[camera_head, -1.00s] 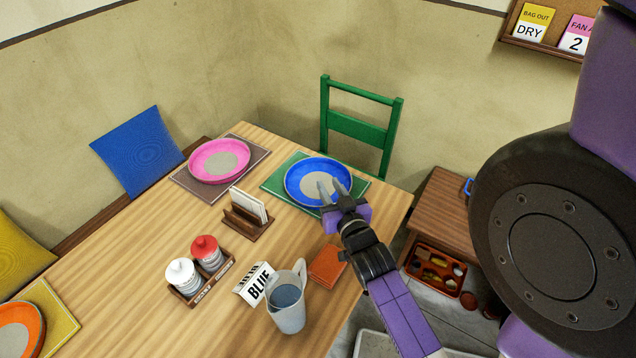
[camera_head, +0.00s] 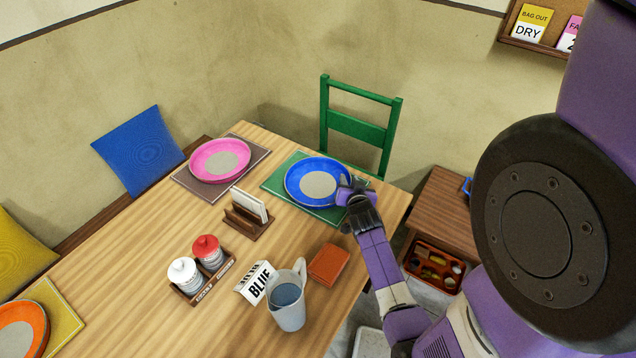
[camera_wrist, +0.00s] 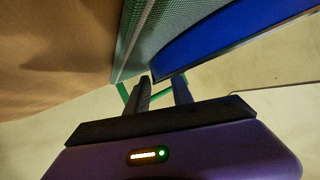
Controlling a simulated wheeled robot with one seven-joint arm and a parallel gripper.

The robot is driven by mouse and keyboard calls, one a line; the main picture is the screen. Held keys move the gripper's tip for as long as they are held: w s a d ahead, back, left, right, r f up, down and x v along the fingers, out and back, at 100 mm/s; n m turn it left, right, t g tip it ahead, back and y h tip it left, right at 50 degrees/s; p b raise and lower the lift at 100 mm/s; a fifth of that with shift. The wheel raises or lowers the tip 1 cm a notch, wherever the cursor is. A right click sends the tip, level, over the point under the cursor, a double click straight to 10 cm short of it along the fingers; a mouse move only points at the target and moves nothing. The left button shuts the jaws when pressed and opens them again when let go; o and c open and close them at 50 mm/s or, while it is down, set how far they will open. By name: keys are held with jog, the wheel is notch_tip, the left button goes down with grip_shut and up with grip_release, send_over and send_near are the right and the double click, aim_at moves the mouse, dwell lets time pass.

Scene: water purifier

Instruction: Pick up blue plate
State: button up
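The blue plate (camera_head: 298,190) with a grey centre lies on a green placemat (camera_head: 278,174) at the far right of the table. In the wrist view the plate (camera_wrist: 215,38) shows as a blue band beside the green placemat (camera_wrist: 133,40). My gripper (camera_head: 343,183) is at the plate's right rim, low over the placemat. In the wrist view my gripper's two fingers (camera_wrist: 163,84) stand apart, with the near end of the plate's rim at their tips. I cannot tell if they touch the rim.
A pink plate (camera_head: 206,168), a napkin holder (camera_head: 240,222), shakers (camera_head: 207,251), a "BLUE" sign (camera_head: 255,284), a pitcher (camera_head: 290,308) and an orange-brown block (camera_head: 328,264) stand on the wooden table (camera_head: 150,255). A green chair (camera_head: 358,128) stands behind the table.

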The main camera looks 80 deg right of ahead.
jog(key=shift+x, duration=1.15)
jog(key=shift+c, duration=0.5)
grip_shut()
